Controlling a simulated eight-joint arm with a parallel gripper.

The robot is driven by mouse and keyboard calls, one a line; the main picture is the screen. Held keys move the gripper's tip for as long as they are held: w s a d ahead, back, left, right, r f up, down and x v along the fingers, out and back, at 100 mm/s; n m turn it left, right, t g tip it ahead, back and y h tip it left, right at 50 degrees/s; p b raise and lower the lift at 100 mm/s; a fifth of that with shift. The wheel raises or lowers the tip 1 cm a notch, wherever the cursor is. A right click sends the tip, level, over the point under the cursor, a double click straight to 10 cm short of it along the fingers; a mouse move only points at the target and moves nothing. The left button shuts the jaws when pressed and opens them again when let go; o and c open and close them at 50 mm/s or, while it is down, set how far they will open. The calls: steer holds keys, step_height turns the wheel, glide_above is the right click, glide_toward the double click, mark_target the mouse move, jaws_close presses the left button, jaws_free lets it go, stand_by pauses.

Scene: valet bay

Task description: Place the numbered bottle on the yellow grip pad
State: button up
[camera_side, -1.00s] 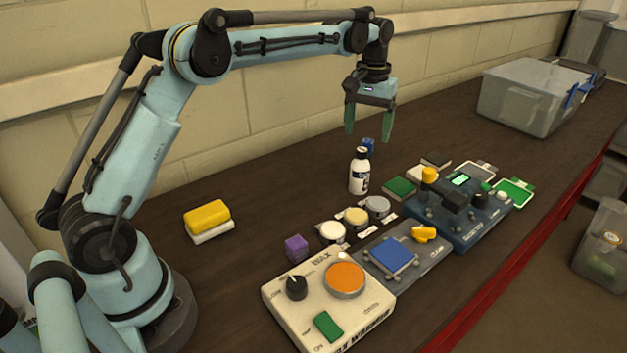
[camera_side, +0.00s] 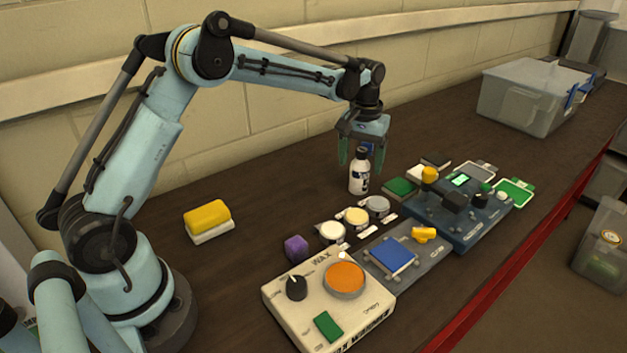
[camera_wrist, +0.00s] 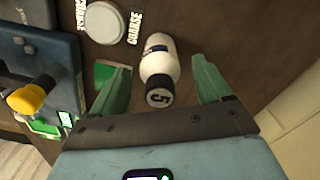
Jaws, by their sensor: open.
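The numbered bottle (camera_side: 359,176) stands upright on the dark bench, white with a dark label and a black cap. In the wrist view the bottle (camera_wrist: 160,66) shows a white 5 on its cap. My gripper (camera_side: 361,162) points down above and around the bottle's top. Its green fingers are open, one on each side of the bottle, and in the wrist view my gripper (camera_wrist: 162,72) shows gaps on both sides. A yellow block on a white base (camera_side: 208,216) lies at the left; I cannot tell whether this is the yellow grip pad.
Several round tins (camera_side: 356,217) stand in front of the bottle, by a purple cube (camera_side: 296,248). The wax unit (camera_side: 327,300), a grey unit with a blue pad (camera_side: 390,255) and a blue unit (camera_side: 460,222) line the front. Bench left of the bottle is clear.

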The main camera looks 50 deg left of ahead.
steer(key=c, duration=1.3)
steer(key=shift+r, duration=0.15)
